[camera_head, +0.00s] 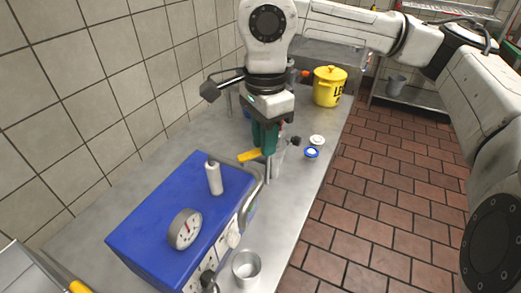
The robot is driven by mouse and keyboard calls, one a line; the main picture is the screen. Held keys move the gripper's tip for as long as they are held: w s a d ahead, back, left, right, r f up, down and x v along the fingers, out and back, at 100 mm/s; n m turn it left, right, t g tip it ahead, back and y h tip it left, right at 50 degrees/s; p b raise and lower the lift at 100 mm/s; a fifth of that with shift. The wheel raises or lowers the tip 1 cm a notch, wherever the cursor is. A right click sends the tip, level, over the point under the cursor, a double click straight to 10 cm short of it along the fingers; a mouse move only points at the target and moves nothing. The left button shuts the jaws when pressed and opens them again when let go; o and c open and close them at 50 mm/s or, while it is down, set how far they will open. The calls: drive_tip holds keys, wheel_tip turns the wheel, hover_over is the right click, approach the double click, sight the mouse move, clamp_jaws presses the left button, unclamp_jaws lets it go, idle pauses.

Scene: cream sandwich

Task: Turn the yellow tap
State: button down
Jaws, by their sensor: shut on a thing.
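The yellow tap (249,155) shows as a short yellow lever beside the right end of the blue machine. It sits above a thin metal pipe and points to the left. My gripper (266,148) reaches down from above with green fingers. The fingers are shut on the tap near its right end, and they hide that part of the lever. The tap's pivot is not clearly visible.
The blue machine (160,215) carries a round gauge (185,228) and a white cylinder (214,177). A metal cup (246,267) stands in front. Small dishes (311,153) lie right of the tap. A tiled wall rises at left.

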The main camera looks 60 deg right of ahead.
drive_tip(key=shift+s+a+m+b, duration=0.35)
drive_tip(key=shift+a+m+b, duration=0.15)
drive_tip(key=shift+m+b, duration=1)
drive_tip(key=shift+s+a+m+b, duration=0.35)
drive_tip(key=shift+a+m+b, duration=0.1)
drive_tip(key=shift+m+b, duration=1.1)
drive_tip(key=shift+s+a+m+b, duration=0.35)
drive_tip(key=shift+a+m+b, duration=0.15)
drive_tip(key=shift+m+b, duration=1)
drive_tip(key=shift+m, duration=0.25)
drive_tip(key=c, duration=1)
unclamp_jaws()
drive_tip(key=shift+c, duration=0.2)
wheel_tip(320, 180, up, 11)
drive_tip(key=p, duration=0.1)
drive_tip(key=shift+p, duration=0.3)
drive_tip(key=shift+f, duration=0.1)
